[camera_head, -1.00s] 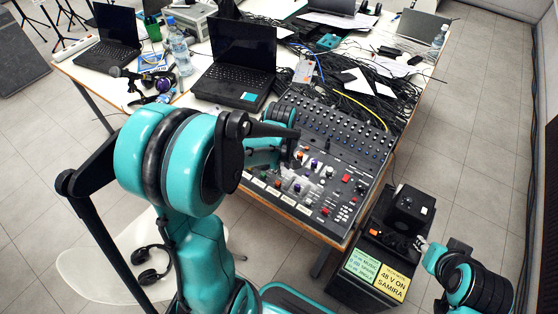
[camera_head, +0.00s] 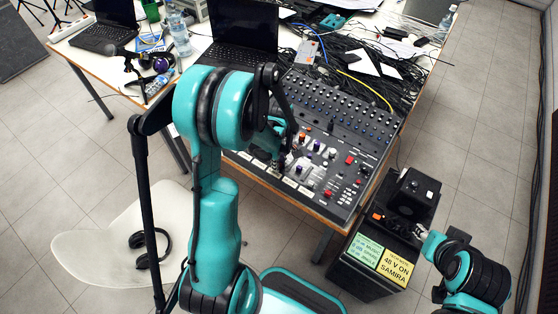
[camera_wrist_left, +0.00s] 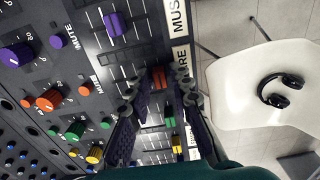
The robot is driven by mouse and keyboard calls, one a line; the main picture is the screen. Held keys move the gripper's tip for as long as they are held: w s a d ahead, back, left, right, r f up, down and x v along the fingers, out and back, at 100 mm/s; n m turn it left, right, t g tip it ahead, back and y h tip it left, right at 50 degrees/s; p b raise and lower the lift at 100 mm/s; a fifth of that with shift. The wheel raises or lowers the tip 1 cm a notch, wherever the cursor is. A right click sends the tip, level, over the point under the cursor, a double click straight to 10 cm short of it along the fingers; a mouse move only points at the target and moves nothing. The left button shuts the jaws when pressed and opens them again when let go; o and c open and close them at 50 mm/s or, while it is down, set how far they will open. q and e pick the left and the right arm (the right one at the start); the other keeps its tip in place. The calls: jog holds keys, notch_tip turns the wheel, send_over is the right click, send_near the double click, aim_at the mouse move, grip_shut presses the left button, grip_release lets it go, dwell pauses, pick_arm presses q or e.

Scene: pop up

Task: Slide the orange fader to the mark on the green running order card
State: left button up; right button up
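In the left wrist view the orange fader (camera_wrist_left: 158,78) sits in its slot on the mixer, between a purple fader (camera_wrist_left: 115,24) and a green fader (camera_wrist_left: 170,116). My left gripper (camera_wrist_left: 157,92) points down at the mixer (camera_head: 345,130). Its fingers are apart, one on each side of the orange fader, with gaps visible; I cannot tell whether the tips touch the panel. In the head view the left gripper (camera_head: 283,157) hides that fader. The green running order card (camera_head: 366,246) is on the black case; its writing is too small to read surely.
A yellow card (camera_head: 396,267) reads "48 V ON SAMIRA". A laptop (camera_head: 238,45) stands behind the mixer, with tangled black cables (camera_head: 350,65) to its right. A white chair (camera_head: 110,245) with headphones (camera_head: 147,250) stands front left. Several coloured knobs and faders crowd the left gripper.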

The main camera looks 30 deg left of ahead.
aim_at(286, 159)
pick_arm(q)
jog(key=shift+r, duration=0.2)
grip_shut()
jog(key=shift+w, duration=0.1)
jog(key=shift+w+d, duration=0.15)
jog(key=shift+w, duration=1.95)
jog(key=o, duration=0.6)
grip_release()
notch_tip(286, 159, up, 12)
jog(key=s+d+r+m+t, duration=0.2)
jog(key=s+d+m, duration=0.1)
jog(key=s+m, duration=0.2)
jog(key=s+d+r+m+t, duration=0.2)
jog(key=s+d+m, duration=0.2)
jog(key=s+m, duration=0.1)
jog(key=s+d+r+m+t, duration=0.3)
jog(key=s+m, duration=0.2)
jog(key=m, duration=0.2)
jog(key=shift+s+d+r, duration=0.1)
jog(key=shift+s+d, duration=0.05)
jog(key=shift+s, duration=0.1)
